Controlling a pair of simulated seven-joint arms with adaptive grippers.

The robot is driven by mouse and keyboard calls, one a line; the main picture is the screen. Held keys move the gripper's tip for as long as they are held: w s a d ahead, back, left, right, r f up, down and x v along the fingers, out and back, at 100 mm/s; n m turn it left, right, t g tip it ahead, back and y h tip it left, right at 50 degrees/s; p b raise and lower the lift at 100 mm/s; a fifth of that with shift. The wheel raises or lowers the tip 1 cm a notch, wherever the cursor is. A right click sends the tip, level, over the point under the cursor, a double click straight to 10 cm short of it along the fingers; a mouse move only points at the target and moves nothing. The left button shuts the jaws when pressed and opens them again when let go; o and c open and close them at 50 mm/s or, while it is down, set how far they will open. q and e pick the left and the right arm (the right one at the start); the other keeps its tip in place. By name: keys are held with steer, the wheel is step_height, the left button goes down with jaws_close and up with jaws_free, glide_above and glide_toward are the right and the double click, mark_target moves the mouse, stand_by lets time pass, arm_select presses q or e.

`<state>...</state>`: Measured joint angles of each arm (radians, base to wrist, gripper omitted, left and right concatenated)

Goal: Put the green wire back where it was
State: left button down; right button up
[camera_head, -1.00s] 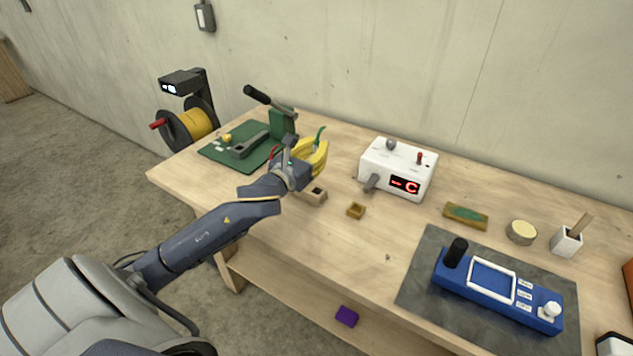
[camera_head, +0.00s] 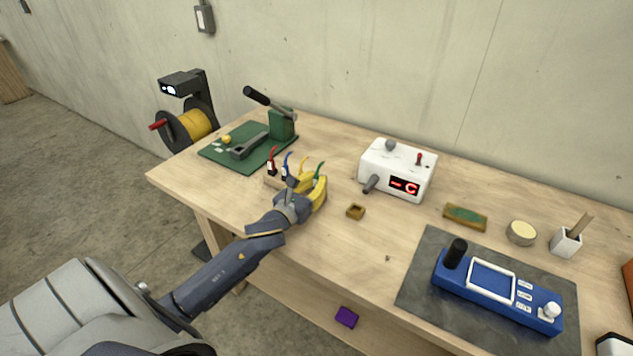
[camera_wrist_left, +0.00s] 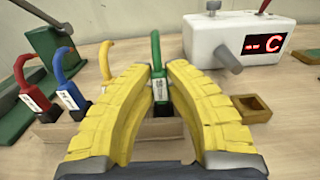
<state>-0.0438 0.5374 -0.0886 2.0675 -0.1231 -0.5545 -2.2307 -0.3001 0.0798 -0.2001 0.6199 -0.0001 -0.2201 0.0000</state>
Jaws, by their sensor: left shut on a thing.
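The green wire (camera_head: 319,171), with a white tag, stands upright between the yellow fingers of my left gripper (camera_head: 313,187). In the left wrist view the fingers are closed in around the green wire (camera_wrist_left: 156,62). Its lower end is over the right part of a wooden holder (camera_wrist_left: 58,132), at a dark slot; I cannot tell how deep it sits. A red wire (camera_wrist_left: 30,85), a blue wire (camera_wrist_left: 68,80) and a yellow wire (camera_wrist_left: 105,62) stand upright in the holder to the left. The left finger partly covers the yellow one. My right gripper is not seen.
A green press (camera_head: 283,124) on a green mat stands behind left. A white box with a red display (camera_head: 398,170) stands behind right. A small wooden tray (camera_head: 355,211) lies right of the gripper. A blue device (camera_head: 497,290) is on a grey mat at front right.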

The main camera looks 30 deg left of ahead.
arm_select(q)
steer(key=shift+f, duration=0.2)
steer(key=c, duration=1.5)
jaws_free()
steer(key=shift+o, duration=0.2)
steer(key=shift+s+r, duration=0.1)
steer(key=shift+r, duration=0.05)
steer(key=s, duration=1.1)
steer(key=shift+s+d, duration=0.1)
steer(key=shift+s, duration=0.3)
